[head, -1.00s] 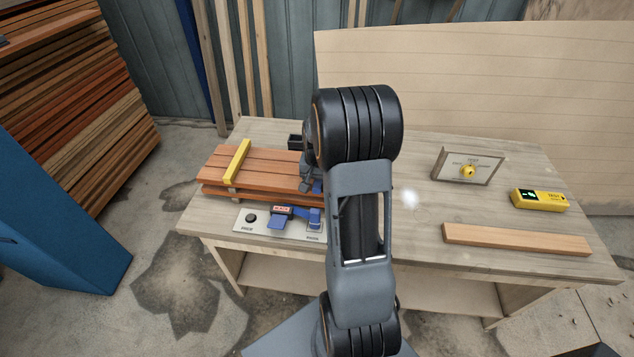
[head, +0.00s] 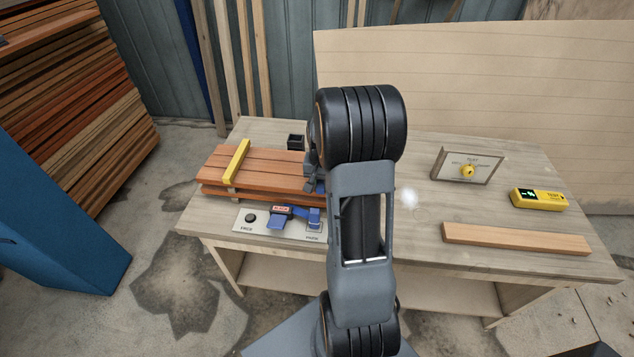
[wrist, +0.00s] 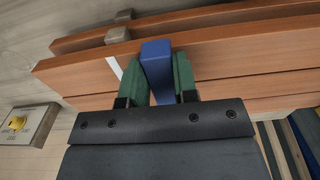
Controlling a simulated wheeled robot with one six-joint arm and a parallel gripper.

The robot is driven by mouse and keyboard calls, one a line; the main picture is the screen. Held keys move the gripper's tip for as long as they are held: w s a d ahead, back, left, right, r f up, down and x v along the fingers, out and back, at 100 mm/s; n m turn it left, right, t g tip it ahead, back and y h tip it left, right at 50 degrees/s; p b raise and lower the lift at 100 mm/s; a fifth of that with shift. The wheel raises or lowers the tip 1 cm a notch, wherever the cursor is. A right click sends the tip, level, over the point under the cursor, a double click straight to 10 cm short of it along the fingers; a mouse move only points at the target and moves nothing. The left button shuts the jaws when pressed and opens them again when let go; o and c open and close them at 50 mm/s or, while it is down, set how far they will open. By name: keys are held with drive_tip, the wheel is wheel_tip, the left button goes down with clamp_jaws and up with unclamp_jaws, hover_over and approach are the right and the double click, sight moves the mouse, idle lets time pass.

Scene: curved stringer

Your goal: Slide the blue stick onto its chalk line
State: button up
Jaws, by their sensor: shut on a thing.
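In the wrist view the blue stick (wrist: 157,62) stands between the green fingers of my gripper (wrist: 161,82), which is shut on it. The stick lies across the orange-brown boards (wrist: 230,42). A short white chalk line (wrist: 115,68) shows on the boards to the left of the stick, with a strip of bare wood between them. In the head view my arm hides most of the stick and gripper. The yellow stick (head: 236,161) lies across the left part of the stacked boards (head: 270,168).
A blue clamp-like tool (head: 292,215) rests on a pale labelled plate in front of the boards. A black box (head: 296,142) is behind them. To the right are a framed panel with a yellow knob (head: 467,168), a yellow meter (head: 538,199) and a loose wooden bar (head: 516,239).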

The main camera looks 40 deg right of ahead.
drive_tip(key=shift+s+d, duration=1.75)
drive_tip(key=shift+d, duration=0.05)
drive_tip(key=o, duration=1)
drive_tip(key=shift+r, duration=0.1)
